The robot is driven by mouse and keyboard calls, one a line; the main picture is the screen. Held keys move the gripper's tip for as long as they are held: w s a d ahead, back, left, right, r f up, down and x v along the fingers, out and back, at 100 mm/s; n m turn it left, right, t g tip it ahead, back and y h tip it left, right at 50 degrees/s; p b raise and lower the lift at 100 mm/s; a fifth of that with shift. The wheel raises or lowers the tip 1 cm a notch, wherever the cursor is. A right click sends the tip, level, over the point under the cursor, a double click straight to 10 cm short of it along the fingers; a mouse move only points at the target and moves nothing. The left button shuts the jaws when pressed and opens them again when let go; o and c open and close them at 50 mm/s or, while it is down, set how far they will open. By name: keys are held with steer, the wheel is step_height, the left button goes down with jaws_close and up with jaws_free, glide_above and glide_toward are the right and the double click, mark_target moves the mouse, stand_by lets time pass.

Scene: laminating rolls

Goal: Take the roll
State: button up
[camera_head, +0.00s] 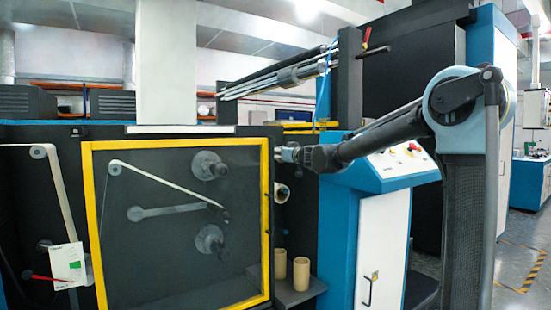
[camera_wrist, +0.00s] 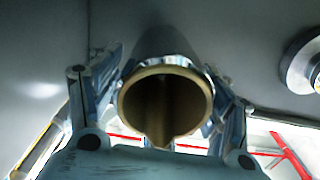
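In the wrist view, a roll (camera_wrist: 166,48) with a dark grey outside and a hollow brown core end faces the camera, directly ahead. My gripper (camera_wrist: 166,85) has one finger on each side of it. The fingers lie very close to the roll's sides. I cannot tell whether they press on it or leave a small gap. In the head view, my gripper (camera_head: 283,153) reaches left to the machine's dark side wall. It hides most of what is between its fingers there.
Two cream cores (camera_head: 301,273) stand on a low shelf. A yellow-framed window (camera_head: 266,215) is left; a blue control console (camera_head: 345,235) stands under my arm.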

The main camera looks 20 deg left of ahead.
steer(key=c, duration=0.6)
